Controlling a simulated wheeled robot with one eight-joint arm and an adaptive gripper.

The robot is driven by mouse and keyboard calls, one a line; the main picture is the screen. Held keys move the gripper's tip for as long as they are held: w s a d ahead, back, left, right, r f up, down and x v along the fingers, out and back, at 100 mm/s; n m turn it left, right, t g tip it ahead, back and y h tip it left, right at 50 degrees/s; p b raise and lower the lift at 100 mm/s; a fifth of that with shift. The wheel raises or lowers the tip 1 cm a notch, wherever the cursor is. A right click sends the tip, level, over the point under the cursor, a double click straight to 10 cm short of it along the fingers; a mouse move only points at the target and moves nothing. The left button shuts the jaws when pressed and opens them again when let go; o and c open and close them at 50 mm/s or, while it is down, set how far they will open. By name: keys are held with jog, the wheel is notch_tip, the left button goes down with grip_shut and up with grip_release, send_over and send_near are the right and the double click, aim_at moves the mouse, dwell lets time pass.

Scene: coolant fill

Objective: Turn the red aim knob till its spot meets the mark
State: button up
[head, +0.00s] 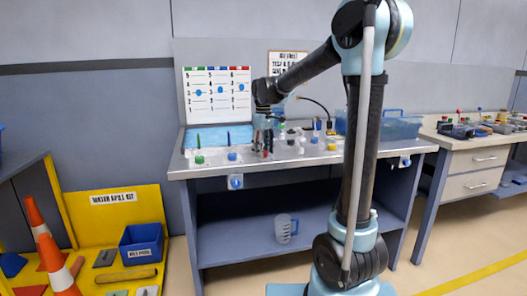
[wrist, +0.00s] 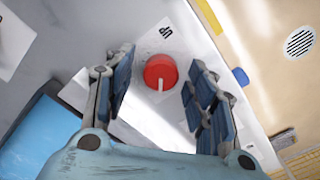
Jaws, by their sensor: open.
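The red aim knob (wrist: 160,71) is round with a white pointer bar, on a white plate marked "UP" in the wrist view. In the head view the red knob (head: 266,154) is small, on the bench top beneath the fingers. My gripper (wrist: 163,62) is open, one finger on each side of the knob, with gaps visible on both sides. In the head view my gripper (head: 263,137) points down over the bench. A white board (head: 217,107) behind it has green, blue and red headed columns. The red column's blue spot (head: 241,87) sits near the upper lines; its target mark is too small to tell.
A green knob (head: 199,159) and a blue knob (head: 232,156) stand left of the red one on the bench (head: 300,164). Small fittings and a black hose crowd the bench to the right. A blue tray (head: 203,138) lies behind the knobs.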

aim_at(264, 151)
jog(key=c, duration=1.1)
jog(key=shift+o, duration=0.2)
jog(key=shift+m, duration=0.4)
jog(key=o, duration=1.1)
jog(key=shift+c, duration=0.2)
notch_tip(264, 151, up, 12)
jog(key=shift+d, duration=0.1)
